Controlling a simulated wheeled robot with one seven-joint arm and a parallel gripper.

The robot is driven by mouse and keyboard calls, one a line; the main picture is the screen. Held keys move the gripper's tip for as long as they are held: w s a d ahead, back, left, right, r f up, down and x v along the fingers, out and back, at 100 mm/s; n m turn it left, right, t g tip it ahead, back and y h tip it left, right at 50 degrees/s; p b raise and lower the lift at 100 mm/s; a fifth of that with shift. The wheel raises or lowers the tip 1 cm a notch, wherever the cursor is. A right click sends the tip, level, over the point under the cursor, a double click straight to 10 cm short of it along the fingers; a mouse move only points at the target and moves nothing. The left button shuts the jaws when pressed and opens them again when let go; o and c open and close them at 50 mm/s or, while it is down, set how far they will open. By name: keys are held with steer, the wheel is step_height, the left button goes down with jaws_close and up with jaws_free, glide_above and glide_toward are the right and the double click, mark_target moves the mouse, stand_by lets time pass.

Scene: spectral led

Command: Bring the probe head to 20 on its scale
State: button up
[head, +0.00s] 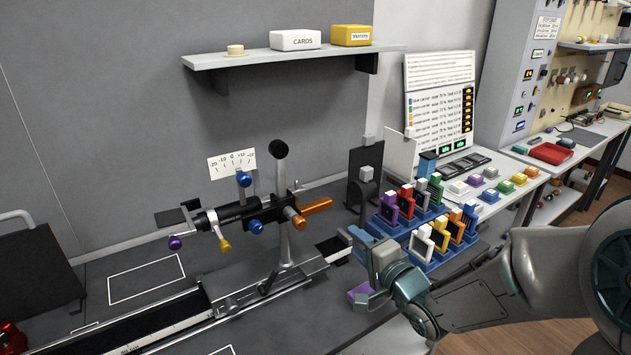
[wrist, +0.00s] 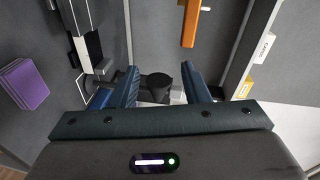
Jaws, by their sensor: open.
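The probe head appears to be the black tube assembly (head: 240,211) on an upright post above the rail. It has blue, yellow and purple knobs and an orange handle (head: 312,206). That handle also seems to show in the wrist view (wrist: 196,22). A white scale card (head: 232,165) marked from -20 to +20 is on the wall behind. A blue knob (head: 244,180) stands just below its marks; the exact reading is too small to tell. My gripper (wrist: 160,78) is open, with a dark cylindrical part (wrist: 156,86) seen beyond its fingers; no contact is visible.
A black rail (head: 145,327) runs along the bench. Coloured framed pieces (head: 432,239) stand in blue holders right of the probe. A shelf (head: 290,57) with boxes is above. A purple block (wrist: 24,83) lies left in the wrist view. Bare bench is around the white outline (head: 146,278).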

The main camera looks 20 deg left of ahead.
mark_target(321, 209)
steer(key=w+a+r, duration=0.1)
steer(key=w+a, duration=0.1)
steer(key=a, duration=0.2)
steer(key=w+a+r+y+p, duration=0.1)
steer(key=w+a, duration=0.2)
steer(key=a, duration=0.1)
steer(key=w+a+r+y, duration=0.1)
steer(key=w+a, duration=0.2)
steer(key=a, duration=0.1)
steer(key=shift+a+m, duration=0.2)
steer(key=shift+m, duration=0.1)
steer(key=shift+f, duration=0.1)
jaws_close()
